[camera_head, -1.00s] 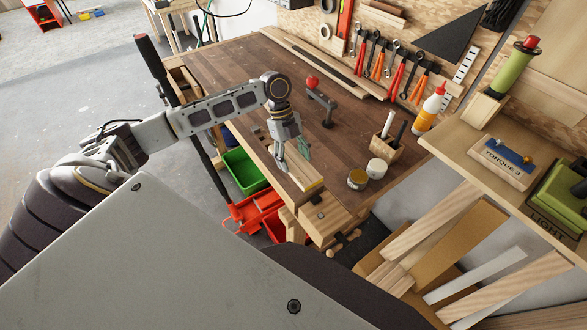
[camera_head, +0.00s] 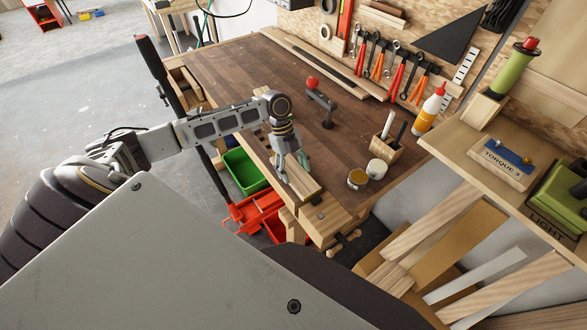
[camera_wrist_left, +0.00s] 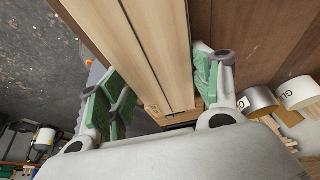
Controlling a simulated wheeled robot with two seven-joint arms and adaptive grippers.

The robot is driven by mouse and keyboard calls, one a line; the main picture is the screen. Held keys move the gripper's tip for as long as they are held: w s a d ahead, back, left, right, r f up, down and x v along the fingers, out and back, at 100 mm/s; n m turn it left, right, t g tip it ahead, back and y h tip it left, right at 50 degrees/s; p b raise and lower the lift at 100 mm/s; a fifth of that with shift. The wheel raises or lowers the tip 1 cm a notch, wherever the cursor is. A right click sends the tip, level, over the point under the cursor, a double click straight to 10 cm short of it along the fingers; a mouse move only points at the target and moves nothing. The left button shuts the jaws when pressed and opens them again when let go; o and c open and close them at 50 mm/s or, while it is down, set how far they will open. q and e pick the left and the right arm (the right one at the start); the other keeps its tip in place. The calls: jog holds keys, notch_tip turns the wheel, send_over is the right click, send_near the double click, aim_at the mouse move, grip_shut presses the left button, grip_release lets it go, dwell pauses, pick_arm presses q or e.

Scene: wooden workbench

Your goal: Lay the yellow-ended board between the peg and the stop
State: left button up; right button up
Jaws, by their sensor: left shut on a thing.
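My left gripper (camera_head: 292,170) is at the near corner of the workbench, shut on a pale wooden board (camera_head: 303,182). In the left wrist view, the green-padded fingers (camera_wrist_left: 162,92) are on both sides of the long pale board (camera_wrist_left: 150,35), which has a dark lengthwise line. No yellow end shows clearly now. A small dark fitting (camera_head: 319,201) is at the bench corner beyond the board's near end; I cannot tell whether it is the peg or the stop. The gripper hides part of the board. My right gripper is not in view.
Two small jars (camera_head: 357,179) (camera_head: 376,169) and a wooden pen block (camera_head: 386,147) stand right of the board. A red-knobbed clamp (camera_head: 320,97) stands farther back. Green (camera_head: 243,170) and red (camera_head: 262,212) bins sit below the bench edge. The middle bench top (camera_head: 240,85) is clear.

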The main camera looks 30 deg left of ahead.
pick_arm(q)
jog(key=shift+f, duration=0.15)
jog(key=o, duration=0.8)
jog(key=shift+o, duration=1.4)
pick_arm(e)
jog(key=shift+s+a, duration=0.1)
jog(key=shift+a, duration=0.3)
pick_arm(q)
jog(key=v, duration=1.2)
jog(key=shift+b, duration=0.4)
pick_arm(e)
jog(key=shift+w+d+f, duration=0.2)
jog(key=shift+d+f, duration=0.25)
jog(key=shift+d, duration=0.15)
pick_arm(q)
jog(key=shift+w, duration=0.1)
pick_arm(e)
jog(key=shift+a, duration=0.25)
